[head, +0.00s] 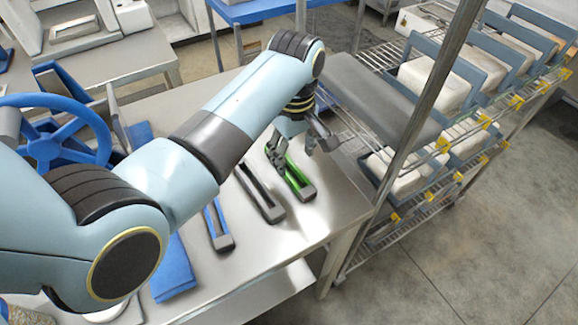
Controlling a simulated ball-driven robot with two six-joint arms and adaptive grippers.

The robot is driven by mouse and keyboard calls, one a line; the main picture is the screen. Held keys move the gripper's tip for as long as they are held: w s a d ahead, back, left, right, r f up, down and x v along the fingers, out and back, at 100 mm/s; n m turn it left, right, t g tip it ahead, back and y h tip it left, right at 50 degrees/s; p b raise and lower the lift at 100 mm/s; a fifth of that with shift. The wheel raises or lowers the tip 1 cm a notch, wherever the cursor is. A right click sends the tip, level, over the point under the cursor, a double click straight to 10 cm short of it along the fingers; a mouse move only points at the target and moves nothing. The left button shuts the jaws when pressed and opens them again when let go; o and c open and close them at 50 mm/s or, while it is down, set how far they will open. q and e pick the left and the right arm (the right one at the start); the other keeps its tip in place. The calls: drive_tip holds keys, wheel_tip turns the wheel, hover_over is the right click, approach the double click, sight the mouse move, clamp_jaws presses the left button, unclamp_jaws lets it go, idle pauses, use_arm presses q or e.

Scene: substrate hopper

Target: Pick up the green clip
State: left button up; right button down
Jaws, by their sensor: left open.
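The green clip (299,182) lies on the steel table, near its right end, with dark grey ends and a green body. My left gripper (291,153) is over the clip's far part, fingers pointing down and open. One finger is close beside the clip and the other is to its right. I cannot tell whether a finger touches it. The gripper hides the clip's far end. My right gripper is not in view.
A dark grey clip (261,194) and a blue clip (218,227) lie left of the green one. A blue cloth (172,272) lies on the steel table (306,226). A wire rack (400,215) with white bags and a metal post stand close on the right.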

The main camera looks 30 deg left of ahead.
sight(291, 169)
use_arm(q)
drive_tip(key=f, duration=0.3)
drive_tip(key=shift+s+a+f, duration=0.1)
drive_tip(key=shift+s+f, duration=0.15)
drive_tip(key=shift+f, duration=0.7)
drive_tip(key=c, duration=1.1)
drive_tip(key=shift+c, duration=0.4)
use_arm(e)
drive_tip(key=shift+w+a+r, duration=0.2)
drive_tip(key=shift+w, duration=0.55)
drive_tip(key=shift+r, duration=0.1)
